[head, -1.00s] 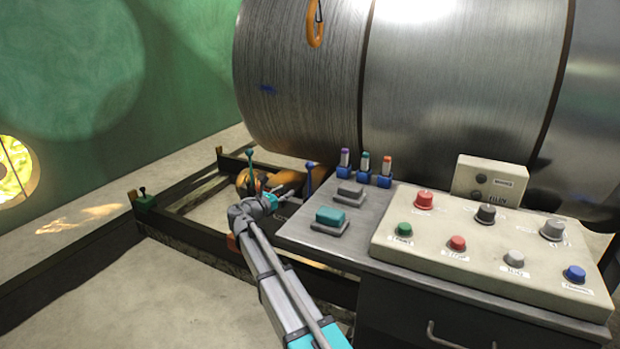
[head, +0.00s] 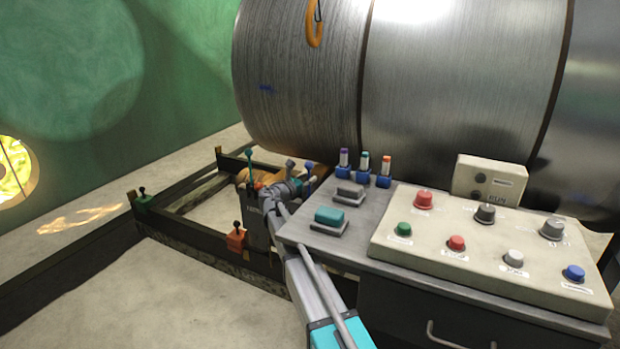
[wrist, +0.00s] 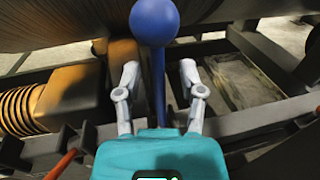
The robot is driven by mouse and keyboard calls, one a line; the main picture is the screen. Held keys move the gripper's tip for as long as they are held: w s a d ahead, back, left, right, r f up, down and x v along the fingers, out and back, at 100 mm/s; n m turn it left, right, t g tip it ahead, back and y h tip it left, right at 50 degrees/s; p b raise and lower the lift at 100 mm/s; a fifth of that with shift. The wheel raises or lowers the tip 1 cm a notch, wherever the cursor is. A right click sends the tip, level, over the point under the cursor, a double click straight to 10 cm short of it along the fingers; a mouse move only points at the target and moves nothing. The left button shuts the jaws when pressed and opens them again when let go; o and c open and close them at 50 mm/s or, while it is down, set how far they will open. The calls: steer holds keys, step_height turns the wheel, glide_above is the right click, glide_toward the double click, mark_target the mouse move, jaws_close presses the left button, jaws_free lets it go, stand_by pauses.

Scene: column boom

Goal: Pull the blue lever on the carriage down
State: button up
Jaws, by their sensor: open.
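The blue lever, with a round ball knob (wrist: 154,20) on a straight blue shaft, stands upright in the middle of the wrist view. In the head view its knob (head: 309,166) shows just left of the console, partly behind my gripper. My gripper (wrist: 159,75) is open, with one finger on each side of the blue shaft, below the knob. Gaps show between the shaft and both fingers. In the head view my gripper (head: 297,182) is small and its fingers are hard to make out. The carriage (head: 257,228) is partly hidden by my arm.
A teal lever (head: 249,160) stands left of my gripper. An orange-red box with a small lever (head: 236,238) sits on the dark rail. The console table (head: 400,275) with buttons and knobs is close on the right. A large metal drum (head: 440,90) looms behind.

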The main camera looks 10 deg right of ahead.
steer(key=shift+w+d, duration=0.4)
jaws_close()
